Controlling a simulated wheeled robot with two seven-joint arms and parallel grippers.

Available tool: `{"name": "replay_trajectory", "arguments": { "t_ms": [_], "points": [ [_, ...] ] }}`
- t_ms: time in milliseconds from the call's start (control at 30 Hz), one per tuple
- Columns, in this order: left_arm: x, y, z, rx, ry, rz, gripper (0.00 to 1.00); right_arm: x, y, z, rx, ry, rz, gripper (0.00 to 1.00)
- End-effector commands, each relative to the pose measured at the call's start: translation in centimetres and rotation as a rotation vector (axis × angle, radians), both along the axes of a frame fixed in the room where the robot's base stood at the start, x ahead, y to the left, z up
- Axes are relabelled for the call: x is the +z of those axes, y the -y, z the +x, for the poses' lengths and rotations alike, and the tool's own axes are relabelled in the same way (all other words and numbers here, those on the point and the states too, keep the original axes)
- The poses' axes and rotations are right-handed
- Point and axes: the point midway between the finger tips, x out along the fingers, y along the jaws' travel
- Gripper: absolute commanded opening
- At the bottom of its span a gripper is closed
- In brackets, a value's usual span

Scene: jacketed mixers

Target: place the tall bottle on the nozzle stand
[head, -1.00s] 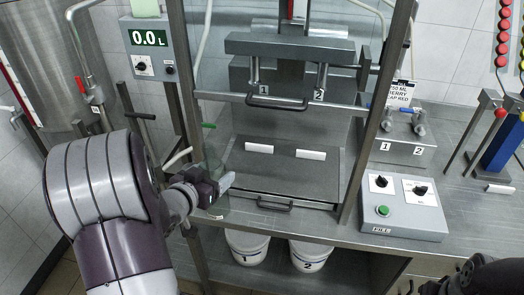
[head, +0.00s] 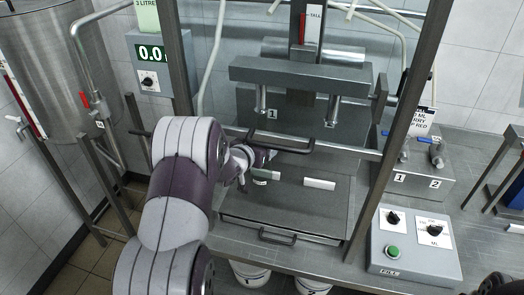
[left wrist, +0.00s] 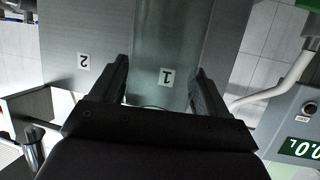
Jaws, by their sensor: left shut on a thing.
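My left gripper (head: 245,178) reaches in over the platform of the nozzle stand (head: 290,215). It is shut on a tall clear bottle (left wrist: 165,45), which shows between the two fingers in the left wrist view. A plate marked 1 and 2 lies behind it there, and the 1 shows through the bottle. The nozzles (head: 262,98) hang above from a grey crossbar. A dark part of my right arm shows at the bottom right corner; its fingers are unclear.
A front bar with a handle (head: 280,143) crosses the stand above the platform. Metal posts flank the opening. A control box (head: 415,255) with a green button and a valve box (head: 420,170) stand to the right. A steel tank (head: 50,60) is at the left.

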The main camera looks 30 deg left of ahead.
Motion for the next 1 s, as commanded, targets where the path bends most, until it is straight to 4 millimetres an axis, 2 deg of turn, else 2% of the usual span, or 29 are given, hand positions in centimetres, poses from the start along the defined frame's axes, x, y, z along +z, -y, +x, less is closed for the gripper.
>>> {"name": "replay_trajectory", "arguments": {
  "t_ms": [67,267,600,633,667,700,1000],
  "points": [
    [-0.2,0.0,0.3,0.000,0.001,0.000,0.25,0.2,0.0,0.0,0.000,0.000,0.000,0.43],
    [-3.2,0.0,0.2,0.000,0.000,0.000,0.25,0.8,0.0,0.0,0.000,0.000,0.000,0.43],
    [-3.9,0.0,0.2,0.000,0.003,0.001,0.25,0.2,0.0,0.0,0.000,0.000,0.000,0.43],
    [-3.8,0.0,0.2,0.000,0.001,0.000,0.85,0.4,0.0,0.0,0.000,0.000,0.000,0.43],
    [-3.8,0.0,0.2,0.000,0.001,0.000,0.95,0.4,0.0,0.0,0.000,0.000,0.000,0.43],
    [-3.8,0.0,0.2,0.000,0.001,0.000,1.00,0.4,0.0,0.0,0.000,0.000,0.000,0.43],
    [-3.3,0.0,-0.1,0.001,0.001,0.000,1.00,0.7,0.0,0.0,0.000,0.000,0.000,0.43]
  ]
}}
